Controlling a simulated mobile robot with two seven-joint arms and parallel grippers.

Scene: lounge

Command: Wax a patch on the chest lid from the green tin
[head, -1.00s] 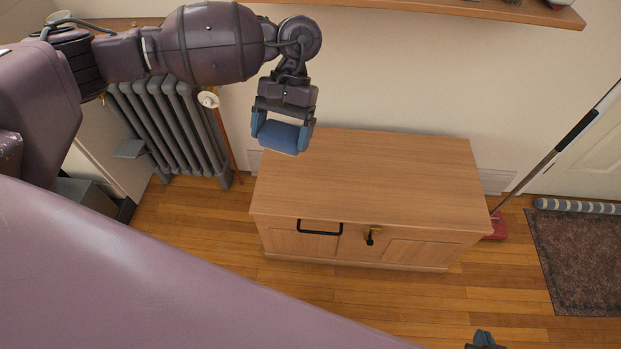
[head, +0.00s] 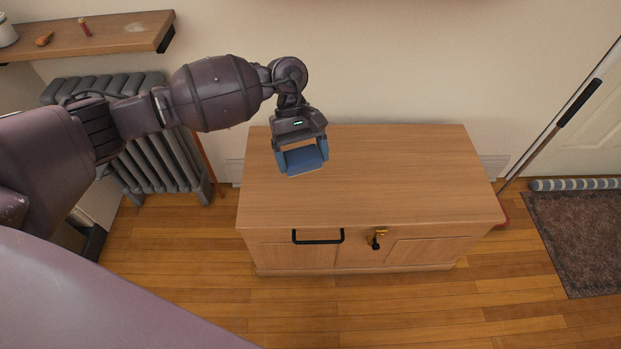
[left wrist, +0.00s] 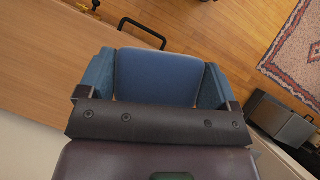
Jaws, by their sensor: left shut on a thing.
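The wooden chest stands against the wall, its lid (head: 400,175) shut and bare. My left gripper (head: 302,158) is over the left rear part of the lid, shut on a blue pad (head: 305,167). In the left wrist view, the blue pad (left wrist: 158,78) sits between the two blue fingers, with the chest lid (left wrist: 50,60) at the left. I cannot tell whether the pad touches the lid. I see no green tin in these views. My right gripper is out of view.
The chest front has a black handle (head: 318,238) and a brass latch (head: 378,236). A radiator (head: 165,160) stands left of the chest. A wall shelf (head: 110,34) with small items is at top left. A long-handled mop (head: 550,140) leans at right beside a brown rug (head: 575,235).

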